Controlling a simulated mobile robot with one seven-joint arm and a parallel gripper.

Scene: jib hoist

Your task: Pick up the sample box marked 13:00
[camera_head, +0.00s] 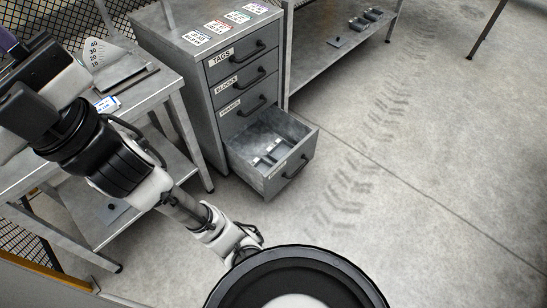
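I cannot make out any box marked 13:00 in the head view. The bottom drawer (293,170) of the grey cabinet is pulled out, and small grey pieces lie on its floor; I cannot read any marking on them. Several small dark trays or boxes (365,19) sit on a low shelf at the top, too small to read. My arm reaches from the left down to the lower middle. Its far end, with my gripper (246,240), is beside the black round part of my body, partly hidden, and its fingers are not clear.
The cabinet (208,100) has shut drawers labelled TAGS, BLOCKS and FRAMES, with several coloured cards (197,37) on top. A metal table (150,93) at left holds a blue-edged card (108,103) and a scale plate (97,55). The floor (420,150) at right is clear.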

